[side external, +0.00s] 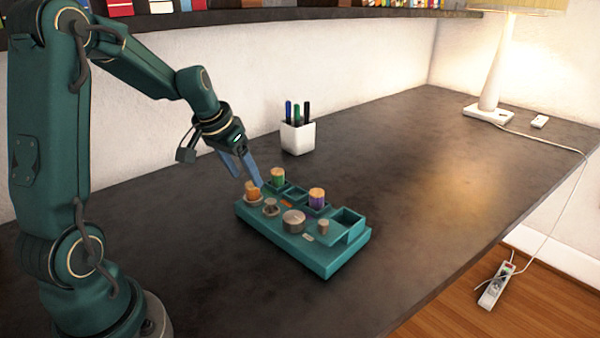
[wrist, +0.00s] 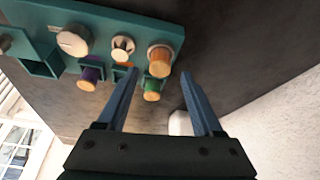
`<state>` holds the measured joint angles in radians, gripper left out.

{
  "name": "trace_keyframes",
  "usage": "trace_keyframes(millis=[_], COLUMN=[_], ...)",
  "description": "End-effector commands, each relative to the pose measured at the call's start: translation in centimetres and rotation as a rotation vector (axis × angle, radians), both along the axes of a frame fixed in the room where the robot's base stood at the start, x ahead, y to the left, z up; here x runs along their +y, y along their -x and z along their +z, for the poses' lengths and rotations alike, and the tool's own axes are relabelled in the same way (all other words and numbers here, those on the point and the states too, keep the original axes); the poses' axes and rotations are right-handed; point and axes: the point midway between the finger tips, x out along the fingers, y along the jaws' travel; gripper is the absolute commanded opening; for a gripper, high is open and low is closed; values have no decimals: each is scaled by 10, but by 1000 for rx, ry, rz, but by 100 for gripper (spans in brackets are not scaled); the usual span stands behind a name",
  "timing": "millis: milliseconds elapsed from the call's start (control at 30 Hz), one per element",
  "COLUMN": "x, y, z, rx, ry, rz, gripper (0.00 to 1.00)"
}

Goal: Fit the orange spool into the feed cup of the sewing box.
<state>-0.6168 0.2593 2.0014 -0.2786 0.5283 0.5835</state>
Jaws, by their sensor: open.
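The teal sewing box (side external: 322,262) lies on the dark table. The orange spool (side external: 252,189) stands upright in a round cup at the box's left corner; I cannot tell how deep it sits. In the wrist view the spool (wrist: 160,62) has the cup's pale rim (wrist: 153,46) around it. My gripper (side external: 248,181) has its blue fingers apart, just above and behind the spool. In the wrist view the fingers (wrist: 160,73) are open with nothing held between them, and the spool's end shows beyond their tips.
A green spool (side external: 278,175) and a purple spool (side external: 317,195) stand in square sockets along the box's back. Metal knobs (side external: 293,220) rise from its top, and an open bin (side external: 347,219) is at the right. A white pen cup (side external: 297,138) stands behind.

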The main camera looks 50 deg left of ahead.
Motion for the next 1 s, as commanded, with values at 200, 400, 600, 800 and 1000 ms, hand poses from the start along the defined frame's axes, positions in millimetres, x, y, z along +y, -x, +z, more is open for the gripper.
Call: trace_keyframes(millis=[200, 400, 600, 800, 1000], x=[-3, -6, -21, -91, -150], y=[16, 26, 33, 61, 111], z=[42, 67, 78, 86, 78], rx=[-7, -3, -4, -26, -64], ry=[-7, -4, -5, -18, -21], rz=[1, 1, -17, -105, -195], gripper=[68, 68, 68, 68, 68])
